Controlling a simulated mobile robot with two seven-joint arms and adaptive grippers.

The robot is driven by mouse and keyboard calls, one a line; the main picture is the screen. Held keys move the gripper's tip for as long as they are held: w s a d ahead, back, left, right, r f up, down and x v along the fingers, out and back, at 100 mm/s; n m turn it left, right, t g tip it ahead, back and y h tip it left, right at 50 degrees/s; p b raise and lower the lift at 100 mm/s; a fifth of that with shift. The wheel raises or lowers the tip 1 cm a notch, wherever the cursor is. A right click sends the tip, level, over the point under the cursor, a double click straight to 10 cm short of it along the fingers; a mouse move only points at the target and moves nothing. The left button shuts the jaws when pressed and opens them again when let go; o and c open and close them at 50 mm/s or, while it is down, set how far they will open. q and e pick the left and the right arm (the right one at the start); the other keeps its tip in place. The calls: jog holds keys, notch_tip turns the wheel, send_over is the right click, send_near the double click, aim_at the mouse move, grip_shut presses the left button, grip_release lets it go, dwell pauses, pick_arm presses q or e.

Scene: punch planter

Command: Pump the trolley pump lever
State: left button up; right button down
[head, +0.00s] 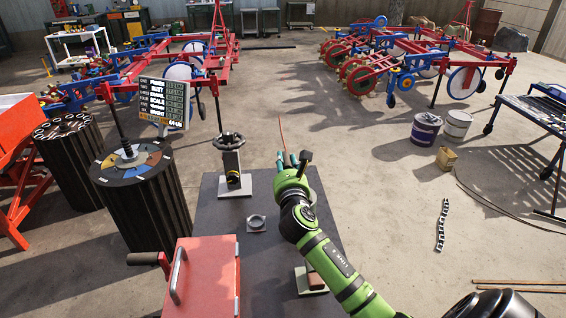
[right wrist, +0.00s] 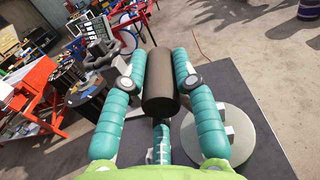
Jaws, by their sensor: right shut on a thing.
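My right gripper (head: 288,160) is over the dark table. In the right wrist view its teal fingers (right wrist: 160,62) are closed around a dark cylindrical grip (right wrist: 160,88), which looks like the pump lever's handle. Below the fingers is a round grey plate (right wrist: 222,135), apparently the pump's base, lying on the table. In the head view my green arm and hand hide most of the lever and pump body. My left gripper is in neither view.
The dark table (head: 220,215) carries a black handwheel on a stand (head: 230,140), a small ring on a plate (head: 257,222) and a red box with a handle (head: 215,265). A black drum (head: 140,205) stands left. Buckets (head: 425,130) stand right on open floor.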

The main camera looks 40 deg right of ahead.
jog(key=shift+s+d+r+m+p, duration=0.3)
jog(key=shift+d+r+m+p, duration=0.3)
jog(key=shift+m, duration=0.2)
jog(key=s+d+f+m, duration=0.1)
jog(key=s+d+m, duration=0.2)
jog(key=d+m, duration=0.3)
jog(key=shift+s+d+m+p, duration=0.25)
jog(key=shift+d+m+p, duration=0.1)
jog(key=shift+m, duration=0.45)
jog(key=c, duration=1)
grip_release()
jog(key=shift+s+f, duration=0.1)
jog(key=shift+f, duration=0.05)
